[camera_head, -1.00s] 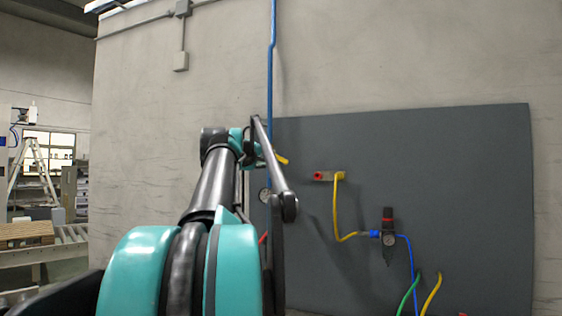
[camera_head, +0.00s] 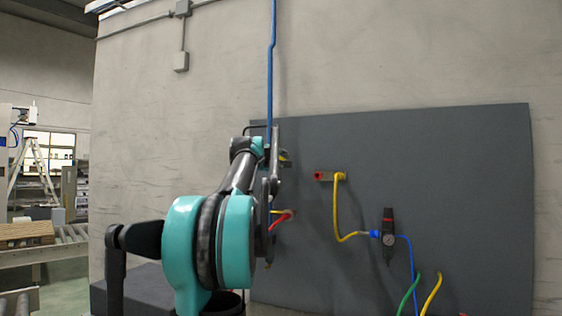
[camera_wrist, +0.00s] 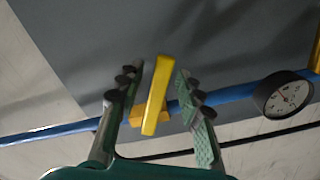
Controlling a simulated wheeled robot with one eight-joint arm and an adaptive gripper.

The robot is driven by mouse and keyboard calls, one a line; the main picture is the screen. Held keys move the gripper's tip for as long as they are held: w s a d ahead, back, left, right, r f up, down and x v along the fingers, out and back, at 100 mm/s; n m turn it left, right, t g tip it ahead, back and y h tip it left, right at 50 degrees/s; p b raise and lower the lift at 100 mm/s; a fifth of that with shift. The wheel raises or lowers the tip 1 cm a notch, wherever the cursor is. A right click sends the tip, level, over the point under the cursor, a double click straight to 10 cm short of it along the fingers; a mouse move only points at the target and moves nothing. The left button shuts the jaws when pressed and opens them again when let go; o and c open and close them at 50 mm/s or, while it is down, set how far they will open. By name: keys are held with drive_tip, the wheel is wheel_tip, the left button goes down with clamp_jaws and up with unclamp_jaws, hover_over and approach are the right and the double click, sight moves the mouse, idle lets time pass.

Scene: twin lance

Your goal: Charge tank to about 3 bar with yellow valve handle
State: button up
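The yellow valve handle (camera_wrist: 155,95) is on the blue pipe (camera_wrist: 60,130) and lies between my gripper's two fingers in the wrist view. My gripper (camera_wrist: 160,92) is open, with a visible gap between the handle and each finger. In the head view, a bit of the yellow handle (camera_head: 284,156) shows beside my gripper (camera_head: 274,160), and my arm hides the rest. A round white-faced gauge (camera_wrist: 282,95) sits to the right along the pipe; its reading is too small to tell. I cannot identify the tank.
A dark grey panel (camera_head: 450,150) hangs on the concrete wall. On it are a red fitting with a yellow hose (camera_head: 336,210), a regulator (camera_head: 388,235) with a gauge, and blue, green and yellow hoses below. A red hose end (camera_head: 282,218) shows near my arm.

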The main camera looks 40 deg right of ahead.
drive_tip(key=shift+c, duration=0.3)
clamp_jaws()
